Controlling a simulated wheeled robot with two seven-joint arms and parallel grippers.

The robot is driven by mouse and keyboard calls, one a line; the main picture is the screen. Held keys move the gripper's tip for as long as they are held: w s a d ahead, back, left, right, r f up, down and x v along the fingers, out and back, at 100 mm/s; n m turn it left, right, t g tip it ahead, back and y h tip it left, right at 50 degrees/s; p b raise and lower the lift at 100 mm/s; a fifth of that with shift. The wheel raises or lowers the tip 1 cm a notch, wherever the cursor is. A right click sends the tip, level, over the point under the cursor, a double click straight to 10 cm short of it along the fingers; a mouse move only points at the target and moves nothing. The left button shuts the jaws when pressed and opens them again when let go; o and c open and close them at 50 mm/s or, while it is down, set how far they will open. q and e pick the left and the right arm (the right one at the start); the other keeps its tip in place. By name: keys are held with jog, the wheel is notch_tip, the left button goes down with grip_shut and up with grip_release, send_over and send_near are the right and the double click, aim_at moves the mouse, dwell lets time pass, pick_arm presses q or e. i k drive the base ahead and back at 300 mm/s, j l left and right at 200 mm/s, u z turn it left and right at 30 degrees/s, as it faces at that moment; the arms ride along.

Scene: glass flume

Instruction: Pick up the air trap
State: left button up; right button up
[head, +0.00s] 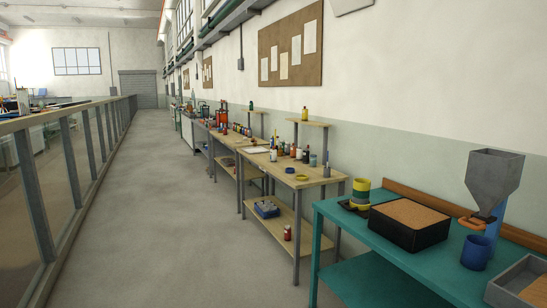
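I cannot tell any object as the air trap in the head view; the many items on the farther benches are too small to make out. Neither of my grippers is in view.
Wooden benches (310,180) continue behind. A glass-sided flume (60,180) runs left; the floor (170,220) between is clear.

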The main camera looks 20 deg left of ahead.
aim_at(272, 153)
jog(key=i+u, duration=0.1)
jog(key=u, duration=0.5)
jog(key=i+u, duration=0.2)
jog(key=i, duration=0.5)
jog(key=i+u, duration=0.25)
jog(key=i, duration=0.45)
jog(key=i+l+u, duration=0.2)
jog(key=i, duration=1.05)
jog(key=i+j+z, duration=0.15)
jog(key=i, duration=1)
jog(key=i+j+z, duration=0.15)
jog(key=i, duration=0.4)
jog(key=i+l+z, duration=0.25)
jog(key=i+z, duration=0.55)
jog(key=i, duration=0.15)
jog(key=i+z, duration=0.4)
jog(key=i, duration=0.15)
jog(key=i+j+z, duration=0.25)
jog(key=i+z, duration=0.2)
